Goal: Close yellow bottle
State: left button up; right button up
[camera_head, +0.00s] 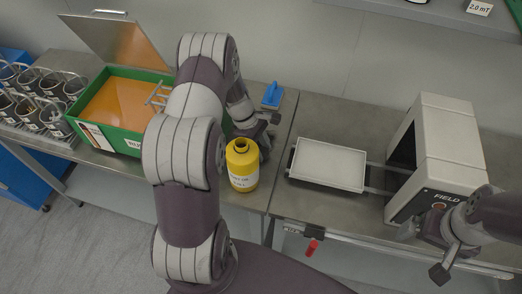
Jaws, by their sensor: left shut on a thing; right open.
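The yellow bottle (243,172) stands upright near the front edge of the left bench, with a printed label on its side. Its round top faces up; whether a cap sits on it is too small to tell. My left gripper (262,136) is at the upper right side of the bottle, shut on it, with its fingers partly hidden behind the bottle. My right gripper (422,252) is open and empty in front of the white box-shaped device at the right. No separate cap can be made out.
A green bin (122,138) with orange contents and a raised lid stands at the left, beside racks of dark cups (38,98). A blue-handled tool (272,95) lies behind the bottle. A white tray (329,165) extends from the white device (440,145). A red handle (312,247) hangs at the bench front.

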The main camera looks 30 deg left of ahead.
pick_arm(q)
notch_tip(320, 180, up, 17)
jog(key=p, duration=0.3)
jog(key=shift+f, duration=0.2)
pick_arm(e)
notch_tip(320, 180, up, 3)
pick_arm(q)
jog(key=shift+d, duration=0.1)
jog(key=s+d+f+m+g+y, duration=0.1)
jog(key=s+d+f+m+g, duration=0.1)
jog(key=d+f+m, duration=0.6)
jog(key=shift+s+f+g, duration=0.15)
jog(key=shift+f+g, duration=0.25)
jog(key=shift+f, duration=0.25)
pick_arm(e)
jog(key=shift+c, duration=0.3)
